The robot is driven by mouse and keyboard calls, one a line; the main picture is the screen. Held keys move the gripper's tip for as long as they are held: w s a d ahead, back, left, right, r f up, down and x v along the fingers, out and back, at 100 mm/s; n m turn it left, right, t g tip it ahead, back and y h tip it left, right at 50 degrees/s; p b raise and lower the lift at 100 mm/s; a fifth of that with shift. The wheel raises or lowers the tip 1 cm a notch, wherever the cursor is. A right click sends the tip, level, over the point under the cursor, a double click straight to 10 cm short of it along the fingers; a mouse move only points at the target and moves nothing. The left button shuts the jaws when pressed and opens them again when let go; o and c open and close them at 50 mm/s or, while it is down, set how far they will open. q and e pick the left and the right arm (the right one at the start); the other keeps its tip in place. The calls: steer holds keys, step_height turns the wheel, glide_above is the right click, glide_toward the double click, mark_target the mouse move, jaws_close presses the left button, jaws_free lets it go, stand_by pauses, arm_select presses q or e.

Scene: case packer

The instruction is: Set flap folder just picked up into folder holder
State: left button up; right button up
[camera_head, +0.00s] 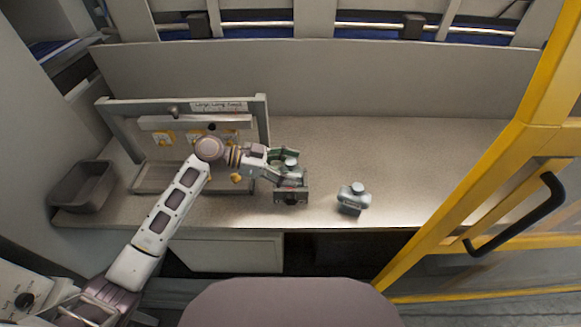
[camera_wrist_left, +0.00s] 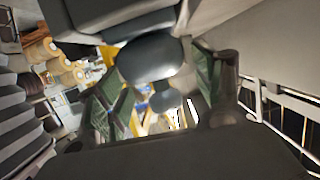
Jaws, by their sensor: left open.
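My left gripper (camera_head: 289,172) is open above the front middle of the counter, right of the holder frame. A grey-blue flap folder (camera_head: 291,162) with a rounded knob shows at its fingers. In the left wrist view a dark grey-blue rounded part (camera_wrist_left: 150,60) appears between the green finger pads; whether they touch it is unclear. A second, similar grey-blue piece (camera_head: 352,199) with a round knob stands on the counter to the right. The folder holder appears to be the grey upright frame (camera_head: 262,115) at left, with a label and yellow knobs; my arm partly hides it. My right gripper is out of view.
A dark grey open bin (camera_head: 82,186) stands at the counter's left end. A yellow frame with a black handle (camera_head: 520,215) bounds the right side. The counter (camera_head: 410,160) is clear at back middle and right. A grey wall panel runs along the back.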

arm_select(q)
steer(key=shift+r, duration=0.15)
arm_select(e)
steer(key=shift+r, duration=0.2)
arm_select(q)
steer(key=b+v, duration=0.2)
steer(key=v, duration=1)
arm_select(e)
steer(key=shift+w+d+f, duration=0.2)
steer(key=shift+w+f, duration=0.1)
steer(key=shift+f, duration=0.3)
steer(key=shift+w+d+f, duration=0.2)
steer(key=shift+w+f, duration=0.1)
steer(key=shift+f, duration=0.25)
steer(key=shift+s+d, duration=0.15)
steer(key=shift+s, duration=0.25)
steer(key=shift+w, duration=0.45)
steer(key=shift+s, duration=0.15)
arm_select(q)
steer(key=shift+c, duration=1)
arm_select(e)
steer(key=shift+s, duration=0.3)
